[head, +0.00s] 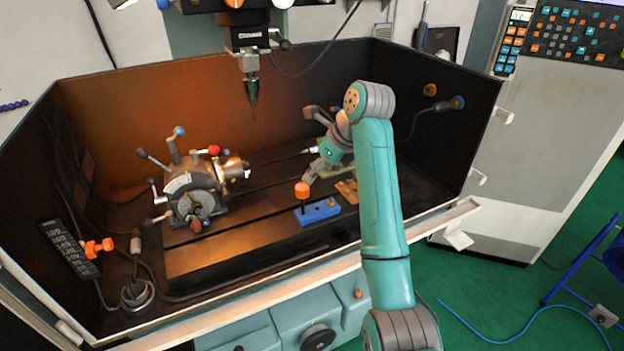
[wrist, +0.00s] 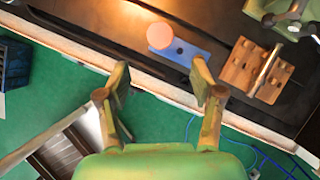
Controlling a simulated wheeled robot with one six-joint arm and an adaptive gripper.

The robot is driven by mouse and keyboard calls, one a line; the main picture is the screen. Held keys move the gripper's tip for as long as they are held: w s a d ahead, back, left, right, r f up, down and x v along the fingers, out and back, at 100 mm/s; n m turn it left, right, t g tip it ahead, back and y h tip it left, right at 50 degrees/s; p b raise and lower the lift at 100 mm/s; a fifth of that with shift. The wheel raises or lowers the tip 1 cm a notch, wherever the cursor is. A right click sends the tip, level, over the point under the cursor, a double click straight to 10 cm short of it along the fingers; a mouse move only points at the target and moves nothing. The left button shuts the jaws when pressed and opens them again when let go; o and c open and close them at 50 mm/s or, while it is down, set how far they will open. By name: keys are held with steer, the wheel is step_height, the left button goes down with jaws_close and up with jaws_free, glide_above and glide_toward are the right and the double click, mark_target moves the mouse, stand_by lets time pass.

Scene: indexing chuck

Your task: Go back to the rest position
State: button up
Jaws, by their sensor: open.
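My gripper (head: 312,172) is above the machine bed, over the orange-knobbed post; its fingers are hard to make out in the head view. In the wrist view my gripper (wrist: 161,68) has its two fingers spread wide with nothing between them. The indexing chuck (head: 196,196), a grey metal head with a dial and ball-ended levers, stands on the left of the bed, well apart from my gripper. It is not clearly seen in the wrist view.
A blue block (head: 318,212) with an orange knob (head: 302,188) sits on the bed below my gripper. A brown drilled block (wrist: 253,68) lies beside it. The spindle tool (head: 252,88) hangs above the bed. Dark walls surround the bed; green floor lies in front.

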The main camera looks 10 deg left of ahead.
steer(key=shift+s+d+r, duration=0.15)
steer(key=shift+d+r, duration=0.1)
steer(key=shift+r, duration=0.3)
